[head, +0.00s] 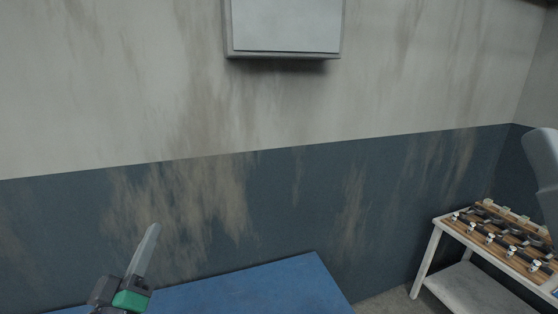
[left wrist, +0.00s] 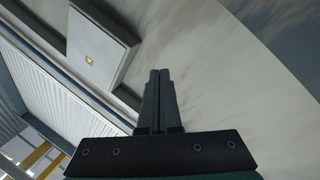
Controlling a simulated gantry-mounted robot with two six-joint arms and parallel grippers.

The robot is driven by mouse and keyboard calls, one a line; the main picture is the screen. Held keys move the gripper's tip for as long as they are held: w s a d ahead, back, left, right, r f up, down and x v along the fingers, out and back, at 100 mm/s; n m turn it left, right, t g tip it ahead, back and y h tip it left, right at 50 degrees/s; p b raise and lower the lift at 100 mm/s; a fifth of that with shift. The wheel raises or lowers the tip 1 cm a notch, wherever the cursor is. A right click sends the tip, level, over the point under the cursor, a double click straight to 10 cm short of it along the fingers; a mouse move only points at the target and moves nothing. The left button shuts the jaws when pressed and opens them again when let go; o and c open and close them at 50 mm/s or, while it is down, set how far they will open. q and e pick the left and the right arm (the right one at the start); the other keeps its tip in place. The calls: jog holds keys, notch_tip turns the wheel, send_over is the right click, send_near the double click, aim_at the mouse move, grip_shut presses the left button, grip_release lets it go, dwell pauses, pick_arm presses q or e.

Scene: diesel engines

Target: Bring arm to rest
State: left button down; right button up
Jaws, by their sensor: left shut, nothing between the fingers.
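My left gripper (head: 150,232) rises into the lower left of the head view, pointing up, with a green and dark wrist part below its pale fingers. It is clear of the wall and holds nothing. In the left wrist view the two dark fingers of the left gripper (left wrist: 160,73) lie side by side, shut, with nothing between them. My right gripper is not in view. A pale rounded part at the right edge of the head view may be my right arm; I cannot tell.
A blue surface (head: 255,288) lies at the bottom, its visible part bare. A white-legged wooden-topped table (head: 437,222) with several dark metal parts (head: 497,232) stands at the right. A grey wall box (head: 287,25) hangs above. The wall (head: 120,90) is stained.

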pick_arm(q)
jog(key=s+d+r+m+t+h+p, duration=0.1)
jog(key=s+d+r+t, duration=0.15)
jog(key=r, duration=0.55)
jog(key=s+d+r+m+t+h, duration=0.1)
jog(key=s+d+r+m, duration=0.1)
jog(key=s+r, duration=0.35)
jog(key=s+d+r+m+t+h, duration=0.1)
jog(key=s+d+r+m+t, duration=0.1)
jog(key=s+r+m, duration=0.4)
jog(key=shift+s+r+t+h, duration=0.45)
jog(key=shift+s+r, duration=1.5)
jog(key=shift+r, duration=0.6)
